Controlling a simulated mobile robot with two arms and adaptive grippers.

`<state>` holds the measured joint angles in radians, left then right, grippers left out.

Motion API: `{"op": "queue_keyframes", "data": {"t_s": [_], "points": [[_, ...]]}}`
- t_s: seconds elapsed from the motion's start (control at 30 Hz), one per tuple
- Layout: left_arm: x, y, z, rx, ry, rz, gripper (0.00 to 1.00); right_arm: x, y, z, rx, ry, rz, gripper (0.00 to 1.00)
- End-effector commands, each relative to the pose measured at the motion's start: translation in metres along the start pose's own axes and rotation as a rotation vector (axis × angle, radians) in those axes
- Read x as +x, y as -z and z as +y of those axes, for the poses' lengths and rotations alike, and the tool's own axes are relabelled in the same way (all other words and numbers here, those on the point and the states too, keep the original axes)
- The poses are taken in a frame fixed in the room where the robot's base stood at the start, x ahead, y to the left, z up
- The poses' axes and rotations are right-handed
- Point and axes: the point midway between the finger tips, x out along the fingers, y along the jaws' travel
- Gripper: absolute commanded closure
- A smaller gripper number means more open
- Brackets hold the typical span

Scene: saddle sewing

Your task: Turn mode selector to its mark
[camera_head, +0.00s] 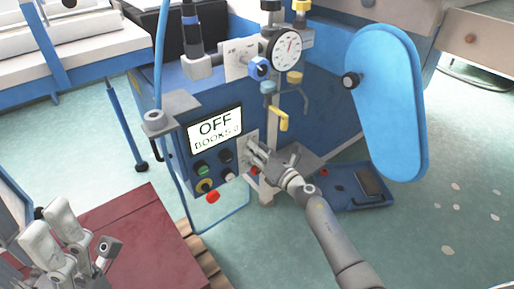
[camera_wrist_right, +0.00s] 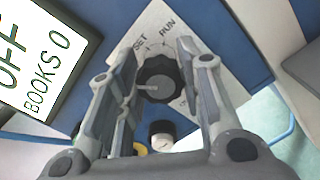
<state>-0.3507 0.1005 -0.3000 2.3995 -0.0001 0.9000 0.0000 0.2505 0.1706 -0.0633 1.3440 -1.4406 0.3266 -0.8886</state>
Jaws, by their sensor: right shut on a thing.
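The mode selector (camera_wrist_right: 159,76) is a black ridged knob on a white label plate (camera_wrist_right: 150,32) in the right wrist view. The plate reads SET and RUN above the knob, with more lettering at right partly hidden by a finger. A pale line shows on the knob's lower left; I cannot tell surely where it points. My right gripper (camera_head: 257,153) is at the panel, its fingers on either side of the knob and shut on it. The knob is hidden behind the gripper in the head view. My left gripper (camera_head: 84,248) is at the lower left, away from the panel.
The display (camera_head: 215,130) reads OFF and BOOKS 0. Several buttons, including a red one (camera_head: 212,196), sit below it; a white-capped one (camera_wrist_right: 162,134) is close under my right gripper. A dial gauge (camera_head: 287,48) and blue guard (camera_head: 390,100) stand above and right. A blue tray (camera_head: 345,203) lies right.

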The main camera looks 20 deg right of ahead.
Motion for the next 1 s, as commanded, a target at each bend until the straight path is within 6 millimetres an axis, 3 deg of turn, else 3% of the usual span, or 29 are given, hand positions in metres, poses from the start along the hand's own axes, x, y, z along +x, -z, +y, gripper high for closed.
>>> {"op": "queue_keyframes", "data": {"t_s": [0.03,0.17,0.47,0.7,1.0], "points": [[0.007,0.001,0.000,0.001,0.000,-0.002,0.44,0.000,-0.003,0.001,0.046,0.001,0.001,0.90],[0.007,-0.039,-0.004,0.016,0.004,-0.210,0.44,0.000,-0.003,0.001,0.170,0.001,0.000,0.90],[-0.014,-0.104,-0.012,0.035,0.014,-0.578,0.44,0.000,-0.003,0.000,0.455,0.002,-0.001,0.90],[-0.047,-0.143,-0.020,0.049,0.027,-0.863,0.44,0.000,-0.003,-0.001,0.685,0.002,-0.002,0.90],[-0.103,-0.172,-0.030,0.064,0.048,-1.216,0.44,0.000,-0.002,-0.001,0.969,0.003,-0.002,0.90]]}}
